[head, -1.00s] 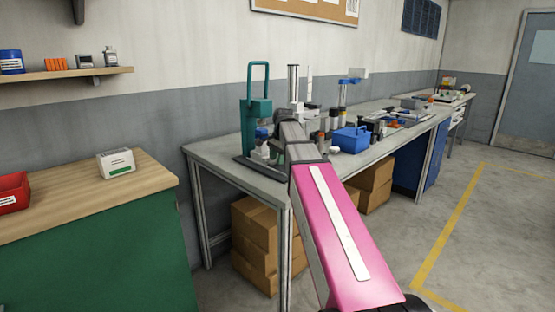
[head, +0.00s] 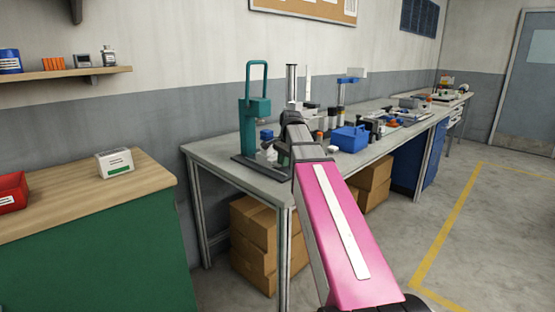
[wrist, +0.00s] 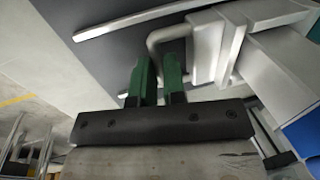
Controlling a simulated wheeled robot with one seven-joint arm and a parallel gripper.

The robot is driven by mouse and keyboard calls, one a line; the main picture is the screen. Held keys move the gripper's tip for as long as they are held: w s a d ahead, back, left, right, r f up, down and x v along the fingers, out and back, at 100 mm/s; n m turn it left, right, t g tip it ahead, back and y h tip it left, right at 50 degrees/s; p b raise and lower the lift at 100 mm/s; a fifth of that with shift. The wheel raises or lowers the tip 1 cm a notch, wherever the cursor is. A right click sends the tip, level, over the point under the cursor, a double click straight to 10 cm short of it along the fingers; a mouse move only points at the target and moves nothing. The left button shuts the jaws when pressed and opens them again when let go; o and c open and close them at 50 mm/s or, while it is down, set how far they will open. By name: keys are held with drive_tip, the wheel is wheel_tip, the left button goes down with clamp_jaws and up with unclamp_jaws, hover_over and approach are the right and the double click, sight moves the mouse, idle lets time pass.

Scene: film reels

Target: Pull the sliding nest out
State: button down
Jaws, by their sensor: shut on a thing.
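The sliding nest (wrist: 208,45) is a pale grey block in the wrist view, with a bent grey handle (wrist: 157,38) on its left side. My gripper (wrist: 159,72) has two green fingers, shut on this handle. In the head view my gripper (head: 283,155) is low beside the teal press (head: 250,125), which has a tall loop handle and a dark base on the near end of the bench. There the nest is small and largely hidden by my wrist, so how far out it stands cannot be told.
Pale strips (wrist: 150,18) run along a dark plate beside the nest. On the bench (head: 215,153), a blue bin (head: 350,139) and several small items stand to the right of my arm. A wooden-topped counter (head: 80,195) stands left. Cardboard boxes (head: 255,235) are under the bench.

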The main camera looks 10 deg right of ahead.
drive_tip(key=s+d, duration=0.1)
drive_tip(key=s, duration=0.1)
drive_tip(key=s+d, duration=0.2)
drive_tip(key=s, duration=0.1)
drive_tip(key=s+d, duration=0.2)
drive_tip(key=shift+s, duration=0.2)
drive_tip(key=c, duration=1.2)
unclamp_jaws()
drive_tip(key=shift+r, duration=0.1)
drive_tip(key=r, duration=0.3)
drive_tip(key=s+r, duration=0.1)
drive_tip(key=r, duration=0.3)
drive_tip(key=d+r, duration=0.1)
drive_tip(key=r, duration=0.2)
drive_tip(key=shift+s+d+r, duration=0.1)
drive_tip(key=shift+s+r, duration=0.15)
drive_tip(key=shift+s, duration=0.1)
drive_tip(key=shift+s, duration=0.1)
